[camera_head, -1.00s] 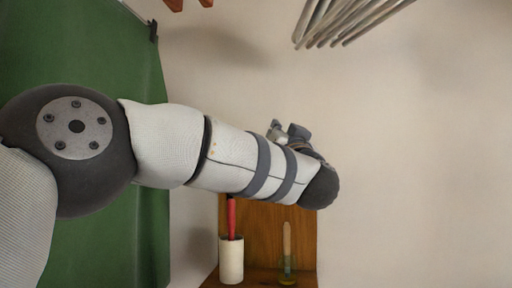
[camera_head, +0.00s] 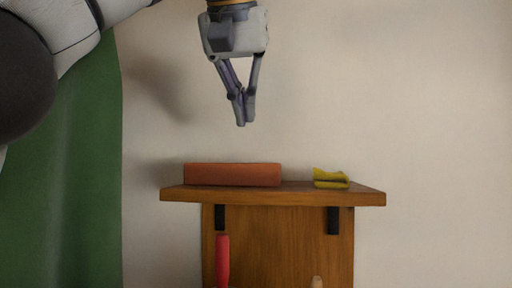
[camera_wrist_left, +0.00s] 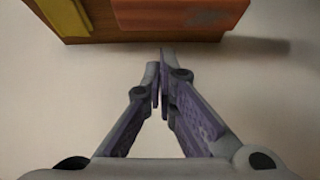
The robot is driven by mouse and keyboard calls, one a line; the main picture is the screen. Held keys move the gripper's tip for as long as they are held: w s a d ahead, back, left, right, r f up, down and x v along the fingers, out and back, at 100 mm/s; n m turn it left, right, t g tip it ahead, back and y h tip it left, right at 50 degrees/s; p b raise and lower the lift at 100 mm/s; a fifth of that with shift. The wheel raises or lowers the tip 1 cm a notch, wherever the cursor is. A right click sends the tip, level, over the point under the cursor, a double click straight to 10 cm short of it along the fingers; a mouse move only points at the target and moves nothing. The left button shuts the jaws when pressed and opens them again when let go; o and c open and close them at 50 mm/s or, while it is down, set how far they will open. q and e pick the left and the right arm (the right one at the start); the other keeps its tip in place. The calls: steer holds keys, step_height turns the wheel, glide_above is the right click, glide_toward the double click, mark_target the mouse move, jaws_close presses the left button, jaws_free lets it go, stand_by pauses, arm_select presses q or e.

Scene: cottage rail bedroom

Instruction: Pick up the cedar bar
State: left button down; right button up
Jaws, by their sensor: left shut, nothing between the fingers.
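The cedar bar (camera_head: 232,175) is a long reddish-brown block. It lies on the left part of a wooden shelf (camera_head: 272,197) in the head view. My left gripper (camera_head: 241,122) hangs above the bar, fingers pointing down, shut and empty, with a clear gap to the bar. In the left wrist view the shut fingertips (camera_wrist_left: 160,60) point toward the shelf, and the bar (camera_wrist_left: 180,14) shows at the top, cut off by the frame edge. My right gripper is not in view.
A yellow item (camera_head: 330,178), possibly a sponge, lies on the shelf right of the bar. Below the shelf are a red handle (camera_head: 222,260) and the tip of a pale handle (camera_head: 316,282). A green curtain (camera_head: 90,190) hangs at left. The wall right of the gripper is clear.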

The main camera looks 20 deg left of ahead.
mark_target(233, 174)
arm_select(q)
steer(key=x, duration=0.8)
steer(key=shift+w, duration=0.15)
